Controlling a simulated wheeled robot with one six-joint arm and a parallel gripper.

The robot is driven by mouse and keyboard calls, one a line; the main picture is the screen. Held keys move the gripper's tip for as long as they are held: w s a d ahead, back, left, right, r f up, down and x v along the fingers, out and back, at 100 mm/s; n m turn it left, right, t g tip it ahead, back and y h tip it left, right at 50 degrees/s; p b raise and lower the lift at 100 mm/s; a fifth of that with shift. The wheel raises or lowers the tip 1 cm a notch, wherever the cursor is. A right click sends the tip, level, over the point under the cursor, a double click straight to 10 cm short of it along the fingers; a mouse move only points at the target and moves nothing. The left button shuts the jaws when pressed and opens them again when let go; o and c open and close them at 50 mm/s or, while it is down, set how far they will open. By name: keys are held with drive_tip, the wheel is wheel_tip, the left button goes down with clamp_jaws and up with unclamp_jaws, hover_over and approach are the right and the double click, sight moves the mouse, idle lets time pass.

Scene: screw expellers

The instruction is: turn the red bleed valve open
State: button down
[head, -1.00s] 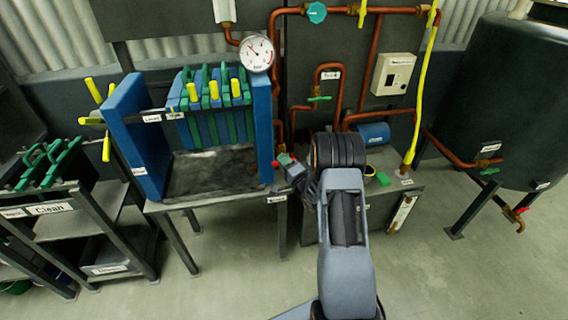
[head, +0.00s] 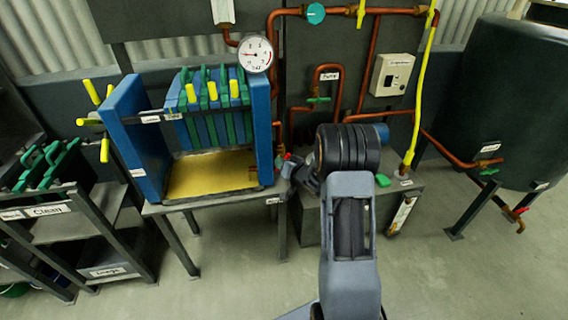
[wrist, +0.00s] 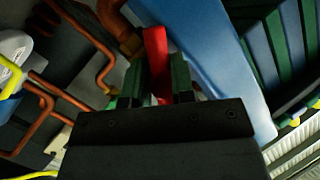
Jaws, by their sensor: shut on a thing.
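The red bleed valve's handle (wrist: 157,62) stands between the two dark green fingers of my gripper (wrist: 158,85) in the wrist view. The fingers are shut on it. In the head view a small red part (head: 287,157) shows at the right side of the blue filter press (head: 263,130), with my gripper (head: 290,165) right at it. The valve's body is mostly hidden by my gripper. The round pressure gauge (head: 255,53) hangs above the press's right end.
Copper pipes (head: 276,85) run up and across behind my arm. A green-handled tap marked as a pump (head: 318,99) is on the back panel. A yellow-filled tray (head: 212,176) lies under the plates. A dark tank (head: 510,110) stands at right; the floor in front is clear.

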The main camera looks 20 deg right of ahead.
drive_tip(key=n, duration=0.1)
drive_tip(key=n+h, duration=0.1)
drive_tip(key=shift+w+a+r+n+g+b, duration=0.2)
drive_tip(key=shift+r+n+g+b, duration=0.1)
drive_tip(key=shift+g+b, duration=0.1)
drive_tip(key=shift+n+g+h+b, duration=0.3)
drive_tip(key=shift+n+h+b, duration=0.45)
drive_tip(key=shift+n, duration=0.15)
drive_tip(key=shift+s+f, duration=0.1)
drive_tip(key=c, duration=1.1)
unclamp_jaws()
drive_tip(key=shift+f, duration=0.1)
